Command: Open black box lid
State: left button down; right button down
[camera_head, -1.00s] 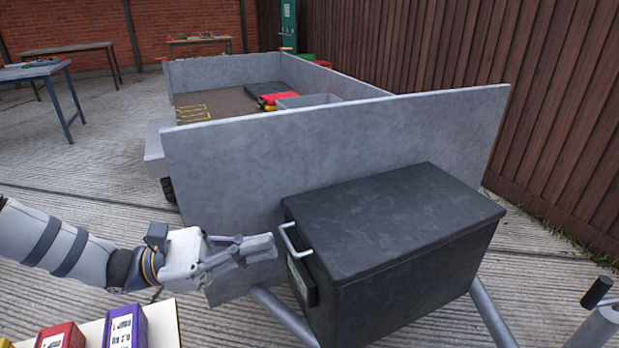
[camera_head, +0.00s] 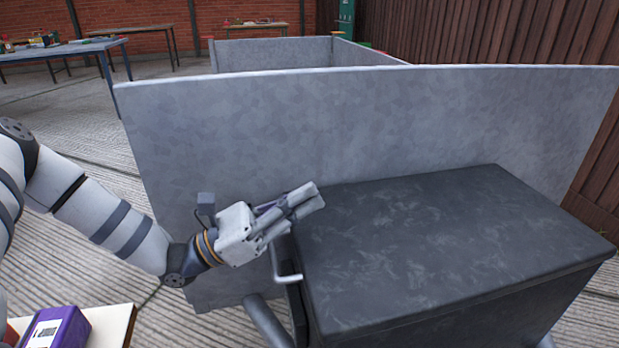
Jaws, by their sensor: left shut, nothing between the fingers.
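The black box (camera_head: 440,245) stands at the lower right in the head view, with its flat lid closed. A pale metal handle (camera_head: 287,277) sticks out at its left side. My left gripper (camera_head: 312,194) is shut and empty. Its fingers point right and upward at the box's back left corner, in front of the grey panel. It overlaps the handle's upper end in the picture; I cannot tell whether they touch. My right gripper is not in view.
A grey trailer panel (camera_head: 350,125) stands right behind the box. A metal tube (camera_head: 266,322) runs below the box's left side. A purple box (camera_head: 58,328) sits on a pale board (camera_head: 112,326) at the lower left. Tables (camera_head: 75,52) stand far back left.

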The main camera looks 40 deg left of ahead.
pick_arm(q)
jog(key=shift+w+d+r+p, duration=0.2)
jog(key=shift+r+p, duration=0.15)
jog(key=shift+r, duration=0.55)
jog(key=shift+w+d+r+p, duration=0.1)
jog(key=shift+w+r+p, duration=0.15)
jog(key=shift+r, duration=0.65)
dwell(0.4)
